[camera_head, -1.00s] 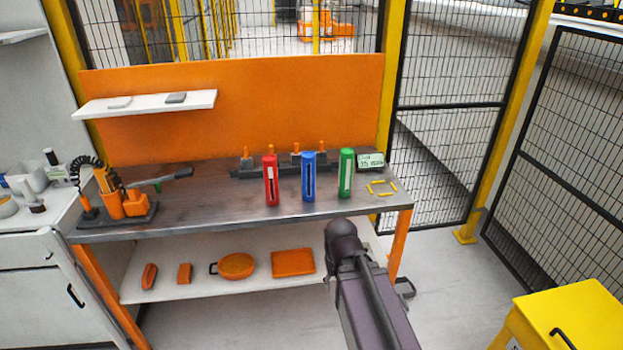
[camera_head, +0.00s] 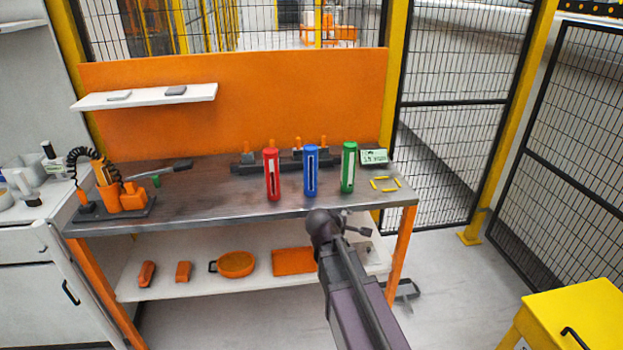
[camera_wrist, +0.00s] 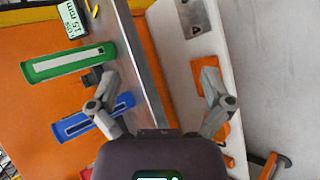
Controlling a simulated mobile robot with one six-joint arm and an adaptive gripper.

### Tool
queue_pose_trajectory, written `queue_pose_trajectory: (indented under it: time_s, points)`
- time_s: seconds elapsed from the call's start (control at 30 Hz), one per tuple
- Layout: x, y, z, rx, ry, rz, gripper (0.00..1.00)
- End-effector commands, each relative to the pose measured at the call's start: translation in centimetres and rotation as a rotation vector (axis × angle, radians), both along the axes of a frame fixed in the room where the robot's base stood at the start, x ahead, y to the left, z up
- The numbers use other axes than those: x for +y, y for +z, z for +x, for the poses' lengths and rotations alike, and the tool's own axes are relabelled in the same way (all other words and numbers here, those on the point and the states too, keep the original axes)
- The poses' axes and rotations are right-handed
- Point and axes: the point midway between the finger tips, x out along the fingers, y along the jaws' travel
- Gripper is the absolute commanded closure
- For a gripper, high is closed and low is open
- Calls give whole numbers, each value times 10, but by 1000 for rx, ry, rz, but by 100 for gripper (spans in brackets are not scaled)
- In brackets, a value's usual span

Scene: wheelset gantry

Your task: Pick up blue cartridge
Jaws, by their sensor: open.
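The blue cartridge (camera_head: 311,172) stands upright on the workbench top, between a red cartridge (camera_head: 272,174) and a green cartridge (camera_head: 348,167). In the wrist view the blue cartridge (camera_wrist: 90,119) lies sideways in the picture, partly hidden by one finger of my gripper. The green cartridge (camera_wrist: 70,63) is above it there. My gripper (camera_wrist: 157,92) is open with nothing between its fingers. In the head view my arm reaches up from the bottom to just in front of the bench's front edge, below and right of the blue cartridge.
The workbench (camera_head: 225,206) has a lower shelf (camera_head: 200,288) with orange items. A dark rack (camera_head: 245,168) stands behind the cartridges. A small display (camera_head: 375,157) and yellow pieces (camera_head: 385,184) lie at right. An orange tool holder (camera_head: 110,199) is at left. A yellow cabinet (camera_head: 570,320) stands at lower right.

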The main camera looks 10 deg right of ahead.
Motion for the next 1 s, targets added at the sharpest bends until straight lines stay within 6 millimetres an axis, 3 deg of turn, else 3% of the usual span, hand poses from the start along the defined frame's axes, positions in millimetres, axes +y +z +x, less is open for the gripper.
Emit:
queue_pose_trajectory:
  time_s: [0.03,0.2,0.5,0.7,1.0]
  points:
    - [2,0,18,-4,79,-100,0]
    - [16,23,65,10,343,-472,0]
    - [69,51,126,97,716,-1125,0]
    - [95,58,142,146,835,-1378,0]
    - [102,60,145,161,863,-1444,0]
